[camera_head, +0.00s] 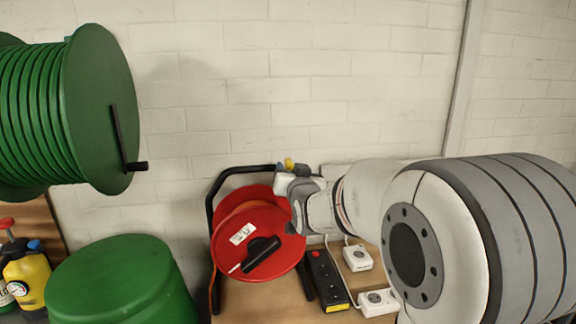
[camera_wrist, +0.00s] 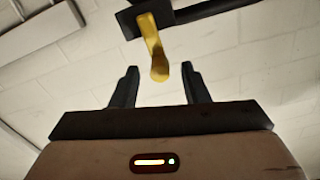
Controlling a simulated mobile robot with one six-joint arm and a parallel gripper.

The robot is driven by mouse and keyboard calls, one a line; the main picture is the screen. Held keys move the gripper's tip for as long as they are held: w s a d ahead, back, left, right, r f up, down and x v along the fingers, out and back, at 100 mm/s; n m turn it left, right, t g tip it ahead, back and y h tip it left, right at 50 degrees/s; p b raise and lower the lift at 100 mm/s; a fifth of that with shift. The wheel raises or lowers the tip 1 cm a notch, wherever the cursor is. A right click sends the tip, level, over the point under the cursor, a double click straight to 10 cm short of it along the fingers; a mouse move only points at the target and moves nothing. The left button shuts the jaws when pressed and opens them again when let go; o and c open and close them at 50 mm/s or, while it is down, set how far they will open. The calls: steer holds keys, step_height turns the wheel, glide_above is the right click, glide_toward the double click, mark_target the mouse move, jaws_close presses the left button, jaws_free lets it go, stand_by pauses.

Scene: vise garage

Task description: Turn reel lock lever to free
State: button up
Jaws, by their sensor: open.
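A red cable reel (camera_head: 229,215) hangs in a black tube frame (camera_head: 212,188) on the wooden bench. A small yellow lever (camera_head: 289,163) sits at the top bar of that frame. In the wrist view the yellow lever (camera_wrist: 152,42) is fixed to a dark bracket on a dark bar, and its rounded end points down towards my gripper. My gripper (camera_wrist: 158,72) is open, and the lever's end appears between its two fingertips, with visible gaps on both sides. Whether the lever lies at fingertip depth is hard to tell. In the head view the fingers are mostly hidden.
A large green hose reel (camera_head: 98,110) with a crank stands at the left. Below it are a green drum (camera_head: 120,270) and a yellow sprayer bottle (camera_head: 28,275). A white brick wall is behind.

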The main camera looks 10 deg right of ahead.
steer(key=shift+w, duration=0.85)
jaws_close()
